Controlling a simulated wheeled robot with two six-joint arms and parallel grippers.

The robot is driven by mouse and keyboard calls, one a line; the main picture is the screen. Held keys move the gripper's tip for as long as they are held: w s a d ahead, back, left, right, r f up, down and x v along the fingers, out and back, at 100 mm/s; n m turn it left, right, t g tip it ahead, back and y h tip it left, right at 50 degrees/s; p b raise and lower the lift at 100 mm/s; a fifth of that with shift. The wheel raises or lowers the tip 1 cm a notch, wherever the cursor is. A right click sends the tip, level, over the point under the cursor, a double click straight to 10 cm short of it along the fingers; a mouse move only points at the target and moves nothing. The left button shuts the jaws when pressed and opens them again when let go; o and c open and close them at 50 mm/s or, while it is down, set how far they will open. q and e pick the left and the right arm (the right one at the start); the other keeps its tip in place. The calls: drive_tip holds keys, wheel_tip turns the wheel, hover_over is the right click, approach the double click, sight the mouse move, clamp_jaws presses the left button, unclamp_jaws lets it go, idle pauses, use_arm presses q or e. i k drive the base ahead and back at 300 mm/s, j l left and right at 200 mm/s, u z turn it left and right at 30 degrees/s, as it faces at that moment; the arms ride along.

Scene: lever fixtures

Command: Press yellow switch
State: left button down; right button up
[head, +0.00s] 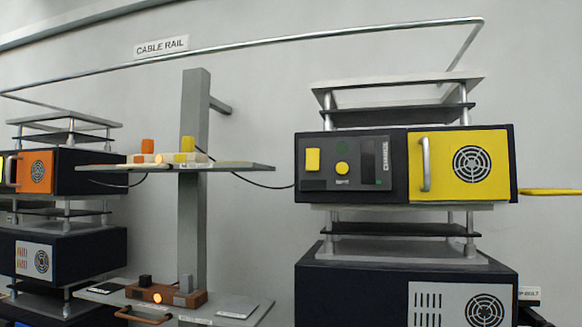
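Two yellow switch-like parts are in the head view. A yellow switch block (186,144) stands upright on a pale base on the upper shelf, right of an orange block (147,146). A yellow rectangular switch (313,160) sits on the dark control panel of the right-hand unit, with a round yellow button (342,168) to its right. I cannot tell which one the task names. Neither of my grippers is in view.
The upper shelf (250,167) is fixed to a grey post (194,230). A lower shelf (236,307) holds a brown box (166,295) with a lit orange lamp. The right-hand unit has a yellow door (459,166) with a handle. A cable rail (300,39) crosses above.

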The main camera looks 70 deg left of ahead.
sight(312, 165)
drive_tip(key=u, duration=1.85)
